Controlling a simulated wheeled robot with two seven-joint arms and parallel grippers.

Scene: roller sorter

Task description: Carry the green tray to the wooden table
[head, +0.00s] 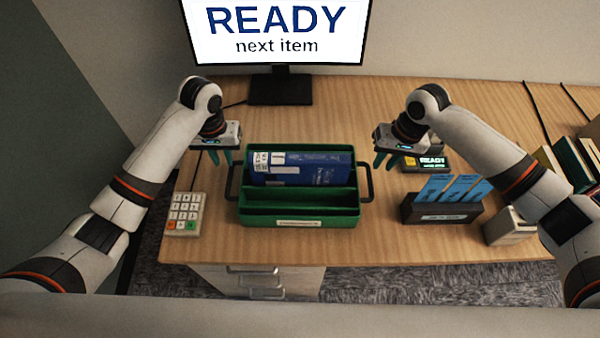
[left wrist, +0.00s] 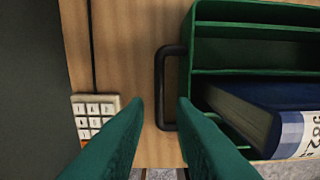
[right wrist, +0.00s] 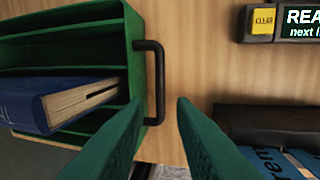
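The green tray (head: 300,217) sits on the wooden table (head: 400,243), with inner dividers, a white label on its front and a black handle at each end. A blue book (head: 300,169) lies in its back compartment. My right gripper (head: 384,160) is open and empty above the right end; in the right wrist view the right handle (right wrist: 156,85) shows ahead, slightly left of the fingertips (right wrist: 160,100).
A keypad (head: 184,213) lies left of the tray. A dark box of blue cards (head: 442,213) and a small device with a lit display (head: 432,163) stand to the right. A monitor (head: 277,30) reading "READY next item" stands behind. Books fill the far right.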

